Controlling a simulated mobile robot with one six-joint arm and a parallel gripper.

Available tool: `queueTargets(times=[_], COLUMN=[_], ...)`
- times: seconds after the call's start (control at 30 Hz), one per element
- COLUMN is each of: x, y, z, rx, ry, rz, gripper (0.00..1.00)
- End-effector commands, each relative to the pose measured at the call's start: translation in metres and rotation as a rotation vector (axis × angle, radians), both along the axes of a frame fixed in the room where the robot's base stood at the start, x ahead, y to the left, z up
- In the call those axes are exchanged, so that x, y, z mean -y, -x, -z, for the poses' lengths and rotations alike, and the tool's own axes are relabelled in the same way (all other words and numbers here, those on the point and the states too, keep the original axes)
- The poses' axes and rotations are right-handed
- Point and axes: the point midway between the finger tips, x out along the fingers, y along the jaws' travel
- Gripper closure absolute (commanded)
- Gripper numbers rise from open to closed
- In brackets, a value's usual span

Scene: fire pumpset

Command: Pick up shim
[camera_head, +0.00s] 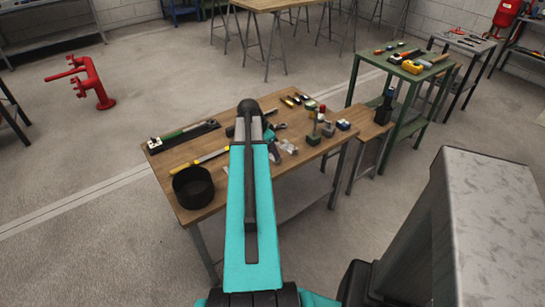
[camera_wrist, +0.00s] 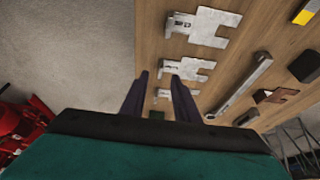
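Three slotted silver metal plates that look like shims lie along the wooden bench edge in the wrist view: the largest shim (camera_wrist: 213,27) at the top, a middle shim (camera_wrist: 191,68) and a small shim (camera_wrist: 163,92) partly behind a finger. My gripper (camera_wrist: 160,76) is open, its two dark fingers apart with nothing held. Its tips appear close to the tabs of the middle and small shims; I cannot tell the height above them. In the head view my teal arm hides the gripper and part of the bench. Small silvery pieces (camera_head: 288,146) show right of the arm.
The wooden bench (camera_head: 225,176) holds a black round container (camera_head: 193,187), a yellow-handled tool (camera_head: 200,160) and several small parts. A long metal bar (camera_wrist: 246,85) lies right of the shims. A green table (camera_head: 405,73) stands behind right.

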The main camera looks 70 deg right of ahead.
Motion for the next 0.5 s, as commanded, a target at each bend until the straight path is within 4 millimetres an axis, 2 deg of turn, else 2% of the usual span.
queueTargets(times=[0.13,0.5], x=[0.0025,0.0027], y=[0.0012,0.001], z=[0.0059,0.007], rx=[0.0,0.0], ry=[0.001,0.001], rz=[0.0,-0.001], gripper=[0.72,0.72])
